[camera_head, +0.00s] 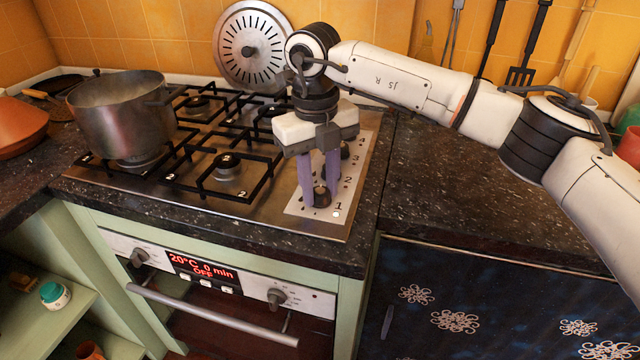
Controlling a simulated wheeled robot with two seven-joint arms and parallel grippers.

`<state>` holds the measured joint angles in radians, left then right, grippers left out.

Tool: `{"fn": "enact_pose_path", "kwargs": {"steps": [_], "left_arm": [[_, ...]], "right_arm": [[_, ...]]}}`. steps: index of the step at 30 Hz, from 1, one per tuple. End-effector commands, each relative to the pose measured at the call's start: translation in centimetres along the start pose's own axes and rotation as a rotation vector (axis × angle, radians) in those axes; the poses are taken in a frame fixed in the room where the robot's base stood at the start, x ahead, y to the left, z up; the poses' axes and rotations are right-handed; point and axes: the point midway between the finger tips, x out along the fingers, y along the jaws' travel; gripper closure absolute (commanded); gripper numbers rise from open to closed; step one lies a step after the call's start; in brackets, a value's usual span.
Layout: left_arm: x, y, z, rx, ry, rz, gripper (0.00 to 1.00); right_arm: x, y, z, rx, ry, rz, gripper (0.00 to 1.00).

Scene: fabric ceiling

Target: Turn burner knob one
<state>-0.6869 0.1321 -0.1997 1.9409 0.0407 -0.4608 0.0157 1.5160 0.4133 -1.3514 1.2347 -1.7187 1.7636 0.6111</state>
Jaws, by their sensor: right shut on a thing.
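Burner knob one (321,197) is a small dark knob at the front of the light control strip (352,192) on the right side of the stovetop, beside the printed number 1. My right gripper (320,203) points straight down over it, and its two purple fingers are shut on the knob from either side. The knob's turn angle is too small to tell. Another knob (344,151) shows farther back on the strip, partly beside the gripper. My left gripper is not in view.
A large metal pot (122,118) stands on the left burners. A round metal lid (251,48) leans against the tiled wall behind the stove. The dark stone counter (450,185) to the right is clear beneath my right arm. The oven front (215,285) is below.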

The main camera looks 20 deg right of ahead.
Motion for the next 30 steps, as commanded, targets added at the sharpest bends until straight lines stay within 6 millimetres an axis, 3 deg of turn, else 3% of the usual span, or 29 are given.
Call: {"fn": "enact_pose_path", "kwargs": {"steps": [10, 25, 26, 29, 30], "left_arm": [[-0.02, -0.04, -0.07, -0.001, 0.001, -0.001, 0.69], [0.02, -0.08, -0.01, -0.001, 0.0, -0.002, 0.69], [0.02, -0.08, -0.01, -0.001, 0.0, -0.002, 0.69], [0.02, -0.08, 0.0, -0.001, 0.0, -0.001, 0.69], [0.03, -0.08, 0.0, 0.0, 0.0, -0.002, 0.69]], "right_arm": [[-0.19, -0.11, 0.08, 0.128, 0.002, -0.002, 0.94], [-0.18, -0.09, 0.08, 0.145, 0.003, -0.002, 0.94], [-0.18, -0.1, 0.08, 0.145, 0.003, -0.002, 0.7], [-0.15, -0.08, 0.07, 0.144, 0.004, -0.002, 0.53], [-0.13, -0.07, 0.06, 0.144, 0.004, -0.001, 0.53]]}}
